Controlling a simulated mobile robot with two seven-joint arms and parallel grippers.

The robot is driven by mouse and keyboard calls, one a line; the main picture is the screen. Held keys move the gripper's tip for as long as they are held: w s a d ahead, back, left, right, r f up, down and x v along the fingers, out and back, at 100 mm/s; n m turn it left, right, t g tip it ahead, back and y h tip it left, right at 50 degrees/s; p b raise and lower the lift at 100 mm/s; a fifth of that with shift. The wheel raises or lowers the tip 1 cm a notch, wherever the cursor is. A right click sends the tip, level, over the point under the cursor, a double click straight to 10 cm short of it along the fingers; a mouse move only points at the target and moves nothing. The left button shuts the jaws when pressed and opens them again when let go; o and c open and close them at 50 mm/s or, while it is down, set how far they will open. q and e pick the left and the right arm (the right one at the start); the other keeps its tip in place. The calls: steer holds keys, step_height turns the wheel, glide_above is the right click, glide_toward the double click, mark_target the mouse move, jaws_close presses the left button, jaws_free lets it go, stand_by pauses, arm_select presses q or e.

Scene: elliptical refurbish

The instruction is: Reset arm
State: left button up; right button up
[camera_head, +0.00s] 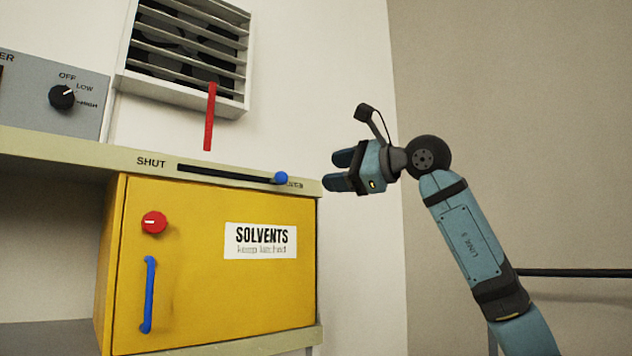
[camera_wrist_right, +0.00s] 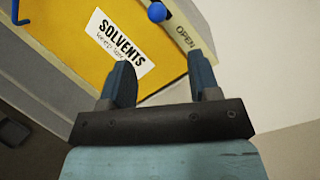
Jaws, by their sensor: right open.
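My right gripper (camera_head: 338,171) is open and empty, in the air to the right of the yellow solvents cabinet (camera_head: 200,290). Its two fingers also show in the right wrist view (camera_wrist_right: 162,82), apart with nothing between them. The right arm rises from the lower right, bent at the wrist, and its fingers point left toward the shelf end. In the head view the fingertips look close to the shelf's right end; whether they touch it I cannot tell. My left gripper is in neither view.
A shelf edge (camera_head: 60,143) carries a slider with a blue knob (camera_head: 281,178) at its right end. The cabinet has a red dial (camera_head: 154,222) and a blue handle (camera_head: 149,295). A louvred vent (camera_head: 185,55) with a red lever (camera_head: 210,117) hangs above. A dark bar (camera_head: 575,272) runs behind my arm.

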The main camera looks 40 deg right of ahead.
steer(key=shift+s+d, duration=0.25)
steer(key=shift+s, duration=0.3)
